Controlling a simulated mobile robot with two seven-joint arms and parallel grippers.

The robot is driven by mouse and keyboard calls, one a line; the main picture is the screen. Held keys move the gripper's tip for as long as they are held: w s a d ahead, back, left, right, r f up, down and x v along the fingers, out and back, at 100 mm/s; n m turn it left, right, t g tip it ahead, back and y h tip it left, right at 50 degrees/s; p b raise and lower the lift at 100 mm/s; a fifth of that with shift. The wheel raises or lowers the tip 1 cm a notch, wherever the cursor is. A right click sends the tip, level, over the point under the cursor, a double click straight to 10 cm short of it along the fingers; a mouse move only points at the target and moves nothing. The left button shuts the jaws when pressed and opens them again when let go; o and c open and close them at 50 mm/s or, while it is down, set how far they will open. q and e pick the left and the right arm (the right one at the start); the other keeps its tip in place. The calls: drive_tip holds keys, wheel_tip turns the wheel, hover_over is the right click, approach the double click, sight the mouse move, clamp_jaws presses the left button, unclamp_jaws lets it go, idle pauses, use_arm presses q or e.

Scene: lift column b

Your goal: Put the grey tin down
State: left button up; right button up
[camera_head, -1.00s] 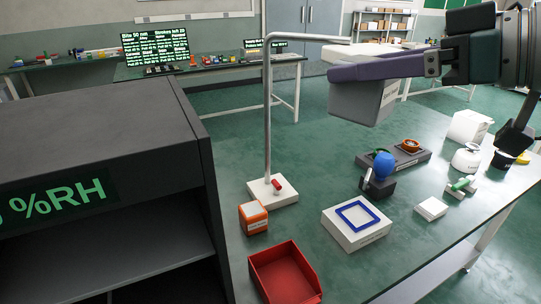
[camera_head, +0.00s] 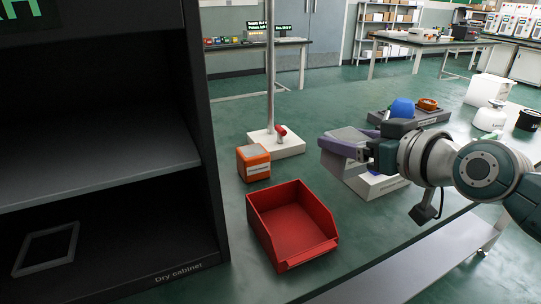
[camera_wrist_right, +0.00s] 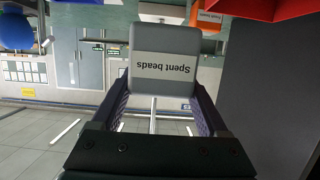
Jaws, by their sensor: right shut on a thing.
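My right gripper (camera_head: 345,146) is shut on the grey tin (camera_head: 350,135), which shows mostly as a grey top between the purple fingers. In the right wrist view the tin (camera_wrist_right: 163,45) sits between the fingertips of the gripper (camera_wrist_right: 163,100), with its label "Spent beads" upside down. The gripper and tin are in front of a white block with a blue square frame (camera_head: 378,188), hiding much of it. I cannot tell from these frames whether the tin touches anything below. My left gripper is not in view.
An open red bin (camera_head: 292,222) stands on the green bench, with an orange box (camera_head: 253,163) behind it. A rod stand (camera_head: 275,143) rises farther back. The dark dry cabinet (camera_head: 205,150) fills the left, with a grey frame (camera_head: 47,248) inside. Bench between bin and gripper is clear.

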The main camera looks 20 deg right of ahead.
sight(344, 168)
wheel_tip(344, 168, down, 6)
drive_tip(key=shift+r+b, duration=0.15)
drive_tip(key=shift+b, duration=1.05)
drive_tip(key=shift+f+b, duration=1.6)
drive_tip(key=shift+f, duration=0.65)
drive_tip(key=o, duration=1.2)
drive_tip(key=shift+r, duration=0.1)
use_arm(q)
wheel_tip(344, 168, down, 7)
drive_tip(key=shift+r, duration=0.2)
use_arm(e)
drive_tip(key=shift+o, duration=0.2)
